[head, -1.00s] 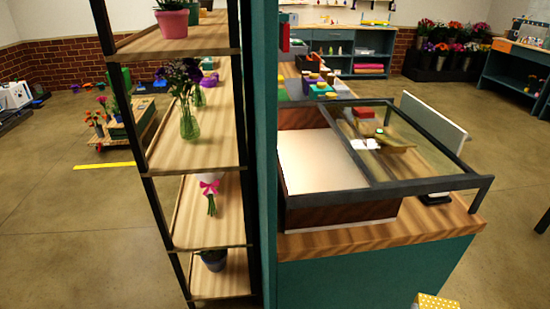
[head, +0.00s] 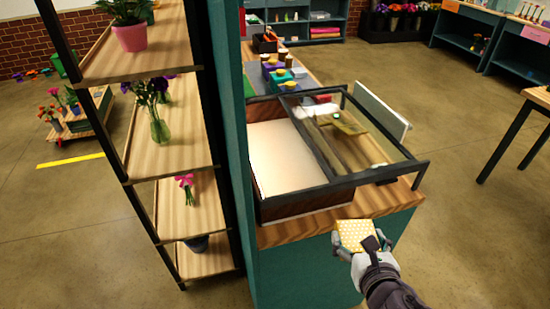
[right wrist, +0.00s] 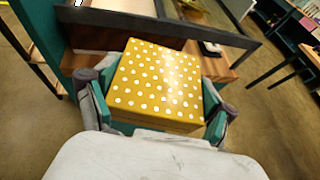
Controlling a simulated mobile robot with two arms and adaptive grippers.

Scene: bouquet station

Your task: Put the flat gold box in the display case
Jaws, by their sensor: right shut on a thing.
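My right gripper (head: 357,243) is shut on the flat gold box (head: 352,234), which is yellow-gold with white dots. In the right wrist view the gold box (right wrist: 158,83) sits between the two fingers (right wrist: 158,100). It is held in front of the counter's front edge, near the display case. The display case (head: 333,184) stands on the counter with a dark frame. Its left part shows a bare pale floor (head: 287,155); its right part is under glass, with several small items inside. My left gripper is not in view.
A wooden shelf rack (head: 165,135) with plants and vases stands at the left, beside a teal upright panel (head: 231,130). Several small coloured items (head: 280,70) are on the counter behind the case. A white panel (head: 381,110) stands at the case's right.

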